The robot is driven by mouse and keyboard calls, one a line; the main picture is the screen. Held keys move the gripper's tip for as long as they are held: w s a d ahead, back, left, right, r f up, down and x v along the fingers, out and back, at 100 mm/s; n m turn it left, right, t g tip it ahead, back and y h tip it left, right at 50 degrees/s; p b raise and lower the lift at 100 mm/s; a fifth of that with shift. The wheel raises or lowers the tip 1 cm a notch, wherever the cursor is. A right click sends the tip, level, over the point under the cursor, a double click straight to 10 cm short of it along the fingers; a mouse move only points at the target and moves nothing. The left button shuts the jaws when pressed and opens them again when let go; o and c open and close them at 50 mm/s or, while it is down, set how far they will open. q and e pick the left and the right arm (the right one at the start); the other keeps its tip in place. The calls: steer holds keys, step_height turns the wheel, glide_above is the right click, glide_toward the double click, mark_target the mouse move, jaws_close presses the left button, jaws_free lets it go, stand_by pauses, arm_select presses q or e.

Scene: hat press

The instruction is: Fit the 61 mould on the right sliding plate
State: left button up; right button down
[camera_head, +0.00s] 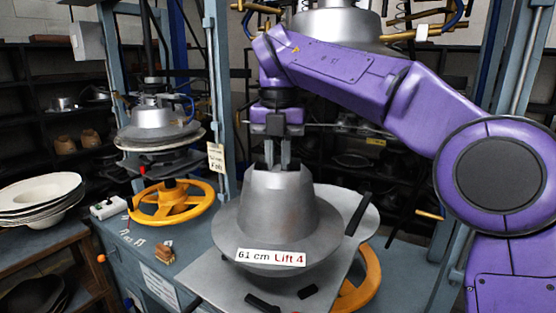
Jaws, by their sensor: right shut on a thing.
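The 61 mould (277,217) is a grey metal hat shape with a wide brim and a label reading "61 cm Lift 4". It is upright in the middle of the view, over a grey sliding plate (215,282). I cannot tell whether its underside touches the plate. My right gripper (277,163) comes down from above and is shut on the top of the mould. The purple right arm reaches in from the right. My left gripper is not in view.
A yellow handwheel (362,283) is partly hidden below the plate. A second press with another grey mould (158,126) and yellow handwheel (172,203) stands at left. Stacked pale hats (38,196) lie at far left. An upper mould (337,28) hangs above my arm.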

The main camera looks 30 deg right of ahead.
steer(key=shift+f, duration=0.1)
stand_by(0.5)
steer(key=shift+f+b, duration=1.3)
steer(key=shift+b, duration=0.05)
steer(key=shift+f+b, duration=0.55)
stand_by(0.3)
steer(key=c, duration=1)
jaws_free()
steer(key=shift+s+a, duration=0.1)
steer(key=shift+s, duration=0.05)
steer(key=shift+o, duration=0.2)
step_height(320, 180, up, 8)
steer(key=p, duration=0.3)
steer(key=shift+s+a+f+p, duration=0.1)
steer(key=shift+s+f+p, duration=0.1)
steer(key=shift+p, duration=0.2)
steer(key=shift+w, duration=0.1)
